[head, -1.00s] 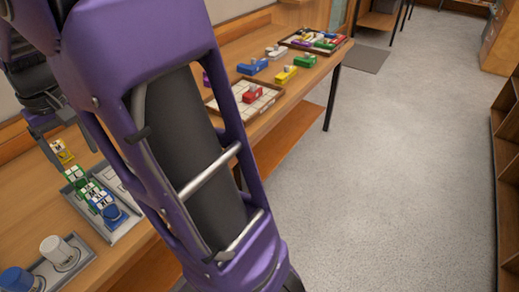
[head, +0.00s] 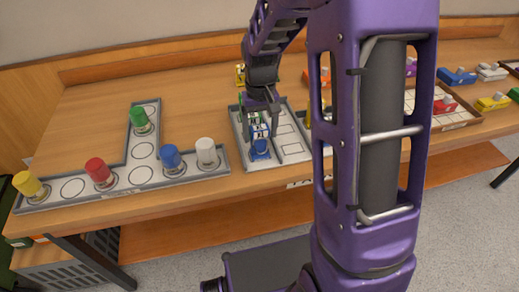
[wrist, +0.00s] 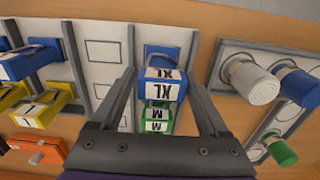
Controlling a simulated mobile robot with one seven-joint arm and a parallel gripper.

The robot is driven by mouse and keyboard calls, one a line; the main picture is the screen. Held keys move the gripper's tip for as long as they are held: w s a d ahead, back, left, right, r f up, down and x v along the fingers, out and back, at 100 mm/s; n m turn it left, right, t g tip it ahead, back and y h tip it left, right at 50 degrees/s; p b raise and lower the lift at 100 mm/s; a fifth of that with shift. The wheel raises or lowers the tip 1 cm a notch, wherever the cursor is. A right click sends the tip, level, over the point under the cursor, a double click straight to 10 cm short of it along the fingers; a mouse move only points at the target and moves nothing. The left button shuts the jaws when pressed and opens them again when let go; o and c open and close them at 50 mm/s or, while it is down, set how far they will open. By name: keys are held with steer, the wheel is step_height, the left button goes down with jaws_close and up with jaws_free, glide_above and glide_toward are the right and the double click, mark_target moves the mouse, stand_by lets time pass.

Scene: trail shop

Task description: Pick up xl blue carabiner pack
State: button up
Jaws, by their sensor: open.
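The XL blue carabiner pack (wrist: 162,84) shows in the wrist view between my gripper's two spread fingers, its white XL label facing the camera. My gripper (wrist: 161,76) is open, with a finger on either side of it; I cannot tell whether they touch it. Green packs marked M (wrist: 156,120) sit just beside it in the same column. In the head view my gripper (head: 262,112) points down over the grey tray (head: 236,134), where a blue pack (head: 260,149) shows at the front. The fingers partly hide the packs.
A grey tray (head: 128,187) with yellow, red, green, blue and white round-topped items stands at left. In the wrist view, blue packs (wrist: 30,62), yellow packs (wrist: 42,107) and an orange item (wrist: 36,150) lie at left. My arm hides part of the table.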

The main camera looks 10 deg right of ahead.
mark_target(260, 144)
step_height(260, 144, down, 5)
steer(key=shift+a+r+b, duration=0.1)
steer(key=shift+b, duration=0.4)
jaws_close()
